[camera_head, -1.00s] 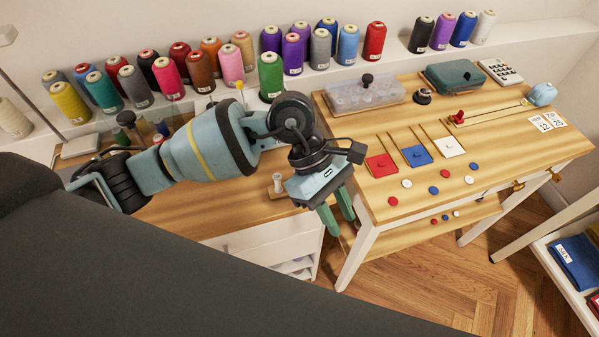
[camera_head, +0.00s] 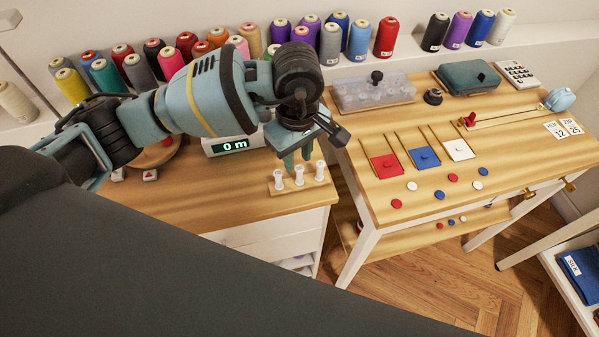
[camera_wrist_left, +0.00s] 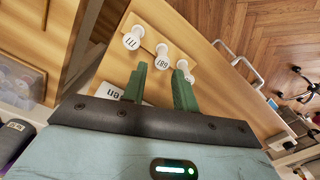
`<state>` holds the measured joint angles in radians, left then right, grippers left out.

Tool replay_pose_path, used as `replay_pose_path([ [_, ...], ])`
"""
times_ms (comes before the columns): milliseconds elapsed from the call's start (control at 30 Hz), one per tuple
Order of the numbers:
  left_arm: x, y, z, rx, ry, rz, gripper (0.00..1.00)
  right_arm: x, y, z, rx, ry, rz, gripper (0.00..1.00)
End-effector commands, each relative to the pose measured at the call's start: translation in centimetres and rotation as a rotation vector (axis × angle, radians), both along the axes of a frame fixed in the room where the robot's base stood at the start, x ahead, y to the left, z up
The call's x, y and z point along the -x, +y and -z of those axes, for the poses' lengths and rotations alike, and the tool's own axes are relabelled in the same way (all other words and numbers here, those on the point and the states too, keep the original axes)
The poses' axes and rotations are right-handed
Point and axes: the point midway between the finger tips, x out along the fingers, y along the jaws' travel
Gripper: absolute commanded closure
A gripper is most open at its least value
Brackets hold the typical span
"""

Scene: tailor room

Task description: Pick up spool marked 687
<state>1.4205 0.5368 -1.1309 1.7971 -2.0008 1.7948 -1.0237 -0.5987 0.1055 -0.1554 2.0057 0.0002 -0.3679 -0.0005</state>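Three small white spools stand in a row on a wooden strip (camera_head: 298,188) near the right end of the left-hand table. In the left wrist view the middle spool is marked 687 (camera_wrist_left: 162,57); in the head view this is likely the middle spool (camera_head: 299,176). A neighbouring spool (camera_wrist_left: 131,40) bears another number, and the third spool (camera_wrist_left: 182,66) is partly behind a finger. My left gripper (camera_head: 298,160) is open, its green fingers just behind and above the row; in the left wrist view its tips (camera_wrist_left: 160,70) lie either side of the 687 spool's line. Nothing is between them.
A display reading 0 m (camera_head: 232,145) stands left of the spools. The right-hand table (camera_head: 400,200) holds coloured squares, buttons and a clear box (camera_head: 372,95). Large thread cones line the back shelf. A gap separates the tables.

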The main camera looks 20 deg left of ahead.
Motion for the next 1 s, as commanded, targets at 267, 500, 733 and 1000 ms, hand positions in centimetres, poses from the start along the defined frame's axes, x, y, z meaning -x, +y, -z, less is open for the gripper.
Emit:
replay_pose_path([
  [267,0.5,-0.5,2.4,0.001,0.003,0.002,0.71,-0.5,0.0,-0.7,0.000,-0.012,0.000,0.64],
  [500,0.6,-0.6,5.0,0.000,0.001,0.000,0.71,-0.5,-0.1,-0.7,0.002,-0.014,-0.001,0.64],
  [733,0.5,-0.6,5.2,0.001,0.001,0.001,0.71,-0.4,-0.1,-0.6,0.002,-0.013,-0.002,0.64],
  [1000,0.5,-0.6,5.1,0.001,0.001,0.001,1.00,-0.4,-0.1,-0.6,0.003,-0.012,-0.003,0.64],
])
